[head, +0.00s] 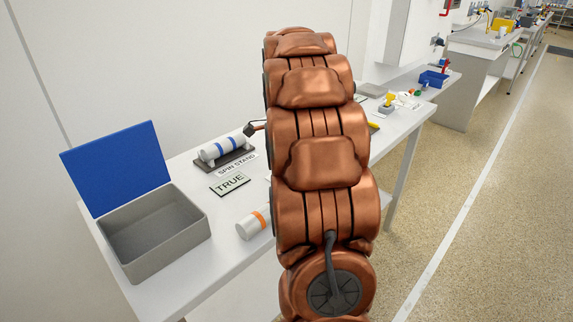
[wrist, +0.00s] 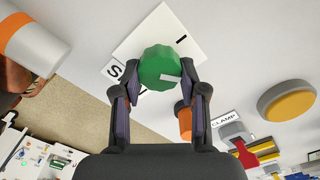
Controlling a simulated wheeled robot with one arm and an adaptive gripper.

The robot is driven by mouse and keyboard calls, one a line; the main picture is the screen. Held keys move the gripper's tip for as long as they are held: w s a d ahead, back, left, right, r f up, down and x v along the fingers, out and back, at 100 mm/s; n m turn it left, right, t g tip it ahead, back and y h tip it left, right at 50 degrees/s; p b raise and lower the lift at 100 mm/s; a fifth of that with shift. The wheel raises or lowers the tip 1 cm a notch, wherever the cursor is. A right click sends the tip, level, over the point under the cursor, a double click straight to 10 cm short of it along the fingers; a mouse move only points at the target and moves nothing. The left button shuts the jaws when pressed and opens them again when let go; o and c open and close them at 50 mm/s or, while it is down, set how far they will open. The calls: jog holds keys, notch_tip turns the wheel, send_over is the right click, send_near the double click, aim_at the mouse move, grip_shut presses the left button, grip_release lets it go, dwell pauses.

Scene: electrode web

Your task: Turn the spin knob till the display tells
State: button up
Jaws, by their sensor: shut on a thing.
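In the wrist view the green knob (wrist: 158,66) sits on a white plate (wrist: 196,50) with a black tick. The knob's pale mark points right, away from the tick. My gripper (wrist: 161,86) is shut on the knob, one finger on each side; a label beside it is mostly hidden. In the head view the display (head: 230,183) reads TRUE, in front of the SPIN STAND label (head: 237,165). The stand (head: 233,162) bears a white cylinder with blue bands (head: 222,147). My arm hides the knob and gripper there.
An open grey box (head: 155,232) with a blue lid stands at the table's left end. A white cylinder with an orange band (head: 252,223) lies near the front edge. The wrist view shows a yellow disc (wrist: 287,101) and a red-handled clamp (wrist: 243,152) to the right.

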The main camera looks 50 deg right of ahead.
jog(key=shift+a, duration=0.1)
jog(key=o, duration=1.1)
jog(key=shift+o, duration=0.2)
jog(key=shift+r, duration=0.15)
notch_tip(320, 180, up, 12)
dwell(0.5)
